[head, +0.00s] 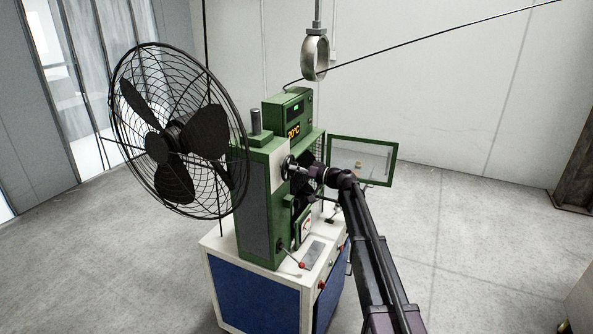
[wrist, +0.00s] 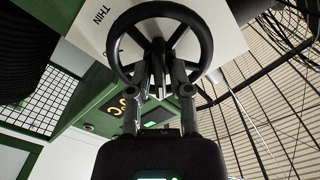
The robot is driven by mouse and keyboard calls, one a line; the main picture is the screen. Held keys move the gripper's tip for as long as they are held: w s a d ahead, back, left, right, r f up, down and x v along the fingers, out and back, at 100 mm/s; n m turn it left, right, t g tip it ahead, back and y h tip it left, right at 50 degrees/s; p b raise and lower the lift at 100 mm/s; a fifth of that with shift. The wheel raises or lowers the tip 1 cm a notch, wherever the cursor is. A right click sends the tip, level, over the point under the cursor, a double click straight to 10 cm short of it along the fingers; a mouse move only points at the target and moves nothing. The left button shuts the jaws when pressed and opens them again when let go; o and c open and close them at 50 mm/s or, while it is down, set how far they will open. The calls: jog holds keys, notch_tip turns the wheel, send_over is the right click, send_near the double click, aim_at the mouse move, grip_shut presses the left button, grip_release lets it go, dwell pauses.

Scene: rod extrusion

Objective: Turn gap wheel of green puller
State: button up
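The green puller (head: 262,190) stands on a white and blue cabinet, with a tall green body and a display box on top. Its gap wheel (head: 289,167) is a small dark handwheel on the pale upper face. In the wrist view the wheel (wrist: 203,40) is a black ring with spokes, in front of a white plate marked "THIN". My gripper (head: 308,172) reaches the wheel from the right. In the wrist view my gripper's fingers (wrist: 157,72) are close together at the wheel's lower spoke and rim, and appear shut on it. The exact contact is partly hidden.
A large black caged fan (head: 178,130) stands close on the left of the puller. A green-framed clear door (head: 362,160) hangs open behind my arm. A ring on a rod (head: 315,55) hangs above. Red-knobbed levers (head: 302,265) sit low on the cabinet.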

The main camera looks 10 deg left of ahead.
grip_shut()
jog(key=shift+m, duration=0.3)
jog(key=m, duration=0.3)
jog(key=shift+m, duration=2.2)
jog(key=o, duration=0.6)
grip_release()
